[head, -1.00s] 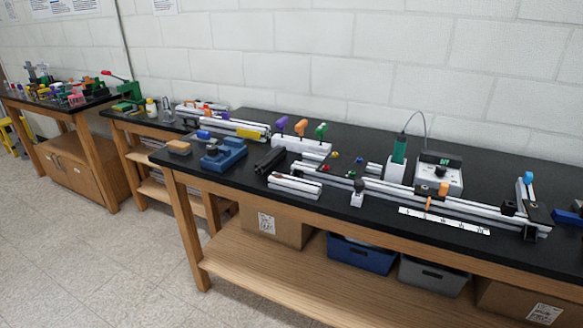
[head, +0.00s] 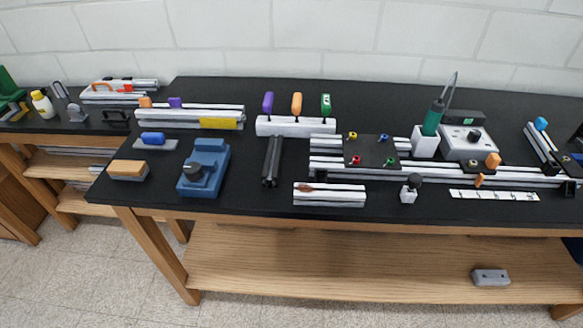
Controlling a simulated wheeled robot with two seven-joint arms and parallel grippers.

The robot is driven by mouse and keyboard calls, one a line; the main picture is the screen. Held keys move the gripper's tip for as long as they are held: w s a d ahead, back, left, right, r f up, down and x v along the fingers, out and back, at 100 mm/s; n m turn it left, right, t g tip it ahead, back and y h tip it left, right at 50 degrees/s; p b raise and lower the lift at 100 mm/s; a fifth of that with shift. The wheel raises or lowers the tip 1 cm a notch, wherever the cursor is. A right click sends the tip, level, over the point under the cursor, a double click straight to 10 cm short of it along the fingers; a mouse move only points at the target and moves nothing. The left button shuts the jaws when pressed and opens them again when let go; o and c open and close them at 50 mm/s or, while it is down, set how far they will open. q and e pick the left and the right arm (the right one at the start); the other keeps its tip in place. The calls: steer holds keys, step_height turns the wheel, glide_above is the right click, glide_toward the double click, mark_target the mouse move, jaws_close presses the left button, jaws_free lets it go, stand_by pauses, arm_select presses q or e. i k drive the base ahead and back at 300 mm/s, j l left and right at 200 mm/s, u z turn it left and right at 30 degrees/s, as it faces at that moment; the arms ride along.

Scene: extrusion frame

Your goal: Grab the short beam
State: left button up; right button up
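A short silver beam (head: 330,199) lies flat near the front edge of the black tabletop, left of the middle of its front side. It looks like grooved extrusion pieces side by side, with a small brown spot at its upper left. A black beam-like piece (head: 272,162) lies behind it to the left, pointing away from me. Longer silver beams (head: 440,174) lie to the right, partly behind a dark plate. Neither of my grippers is in view.
A blue vise-like block (head: 205,168) and a tan-topped brush or block (head: 128,170) stand left. A white rack with coloured handles (head: 296,126) is behind. A small white post with a black knob (head: 409,188) stands right of the short beam. A soldering station (head: 470,141) is farther right.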

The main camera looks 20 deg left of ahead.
mark_target(311, 193)
steer(key=i+j+z, duration=0.1)
steer(key=j, duration=0.6)
steer(key=i+j+z, duration=0.1)
steer(key=j, duration=0.6)
steer(key=i+j+z, duration=0.1)
steer(key=j, duration=0.65)
steer(key=i+j+z, duration=0.1)
steer(key=j, duration=0.6)
